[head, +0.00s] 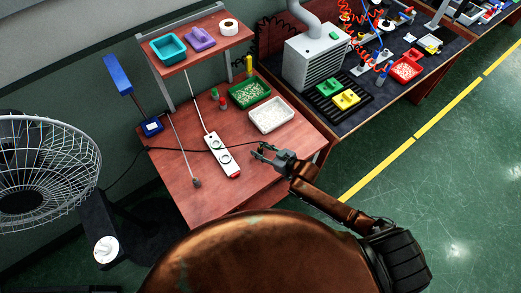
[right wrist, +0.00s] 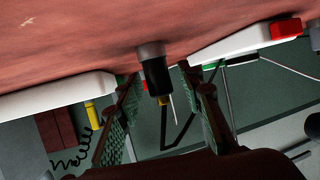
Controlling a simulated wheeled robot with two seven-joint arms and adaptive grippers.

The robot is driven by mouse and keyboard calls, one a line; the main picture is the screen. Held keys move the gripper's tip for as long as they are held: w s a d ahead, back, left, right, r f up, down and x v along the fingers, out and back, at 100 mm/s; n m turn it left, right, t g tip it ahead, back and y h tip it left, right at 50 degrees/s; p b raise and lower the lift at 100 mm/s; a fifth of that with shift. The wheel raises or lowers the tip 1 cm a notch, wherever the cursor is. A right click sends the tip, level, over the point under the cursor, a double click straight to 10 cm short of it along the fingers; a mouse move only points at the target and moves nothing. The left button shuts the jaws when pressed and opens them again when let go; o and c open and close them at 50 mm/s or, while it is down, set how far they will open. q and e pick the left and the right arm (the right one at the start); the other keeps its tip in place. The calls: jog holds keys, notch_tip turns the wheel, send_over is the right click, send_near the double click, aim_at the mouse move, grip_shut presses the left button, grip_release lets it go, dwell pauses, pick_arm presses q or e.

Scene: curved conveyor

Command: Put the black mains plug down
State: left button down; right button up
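The black mains plug (right wrist: 155,75) shows in the right wrist view as a dark cylinder with a grey end against the red-brown table. A small brass-coloured part and a thin light pin show at its other end. My right gripper (head: 259,151) is low over the table, right of the white power strip (head: 215,148). Its fingers also show in the right wrist view (right wrist: 162,85), spread on either side of the plug with gaps visible. In the head view the plug is too small to make out clearly between the fingers. My left gripper is not in view.
A white tray (head: 288,122) and a green tray (head: 267,91) stand behind the gripper. A black cable (head: 170,151) runs across the table to the gripper area. A grey cord end (head: 197,183) lies at front left. The table's front right is clear.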

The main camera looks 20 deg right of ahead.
jog(key=shift+s+d+r, duration=0.15)
jog(key=shift+r, duration=0.05)
jog(key=p+v, duration=0.1)
jog(key=v, duration=1)
jog(key=shift+s+d+r, duration=0.1)
jog(key=shift+s+d, duration=0.05)
jog(key=shift+s, duration=0.1)
